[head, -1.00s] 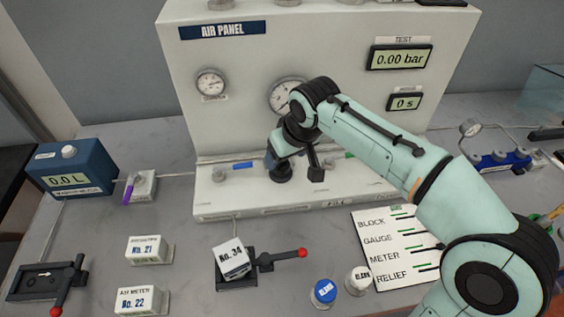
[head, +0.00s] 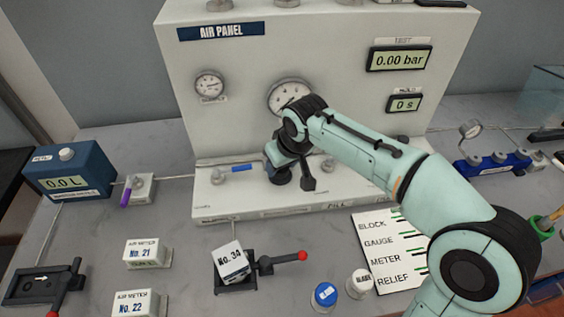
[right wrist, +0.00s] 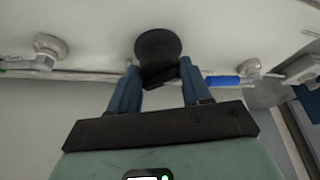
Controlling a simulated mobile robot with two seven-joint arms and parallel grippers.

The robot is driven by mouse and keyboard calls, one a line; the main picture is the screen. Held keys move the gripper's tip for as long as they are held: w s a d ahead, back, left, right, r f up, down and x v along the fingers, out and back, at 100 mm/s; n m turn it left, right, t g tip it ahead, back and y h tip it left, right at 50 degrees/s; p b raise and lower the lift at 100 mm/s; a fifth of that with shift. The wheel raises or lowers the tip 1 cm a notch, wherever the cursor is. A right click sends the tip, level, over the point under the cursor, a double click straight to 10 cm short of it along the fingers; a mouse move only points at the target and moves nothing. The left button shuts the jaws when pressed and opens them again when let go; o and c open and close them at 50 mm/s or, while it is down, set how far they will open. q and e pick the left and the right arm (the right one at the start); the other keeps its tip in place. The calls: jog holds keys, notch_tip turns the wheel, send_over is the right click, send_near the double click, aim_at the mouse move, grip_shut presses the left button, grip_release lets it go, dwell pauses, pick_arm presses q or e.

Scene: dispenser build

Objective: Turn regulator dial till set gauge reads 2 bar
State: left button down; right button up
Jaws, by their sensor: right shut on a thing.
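The black regulator dial (right wrist: 160,56) shows in the right wrist view between the fingers of my right gripper (right wrist: 160,80). In the head view the dial (head: 281,177) sits on the ledge of the air panel, and my right gripper (head: 279,158) is shut on it from above. The large gauge (head: 290,93) on the panel face is partly hidden by my right arm; its needle is too small to read. A smaller gauge (head: 209,85) is to its left. My left gripper is not in view.
The air panel (head: 270,50) has a test display (head: 401,58) reading 0.00 bar and a hold display (head: 405,103) reading 0 s. A blue meter box (head: 68,176) reads 0.0 L. Block No. 34 (head: 232,262), a white card (head: 385,262) and two capped pieces stand in front.

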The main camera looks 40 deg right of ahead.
jog(key=shift+m, duration=0.3)
jog(key=m+h, duration=0.1)
jog(key=m, duration=0.1)
jog(key=shift+w+a+m+h, duration=0.1)
jog(key=shift+a+m+h, duration=0.05)
jog(key=shift+m+h, duration=0.2)
jog(key=m+g+h, duration=0.1)
jog(key=m, duration=0.2)
jog(key=shift+a+m, duration=0.1)
jog(key=shift+m, duration=0.25)
jog(key=m+g+h, duration=0.1)
jog(key=m, duration=0.2)
jog(key=shift+w+a+r+p, duration=0.1)
jog(key=shift+w+p, duration=0.05)
jog(key=shift+p, duration=0.15)
jog(key=shift+w+m+g+p, duration=0.1)
jog(key=shift+m+g+p, duration=0.3)
jog(key=shift+m, duration=1.1)
jog(key=o, duration=1)
jog(key=shift+o, duration=0.2)
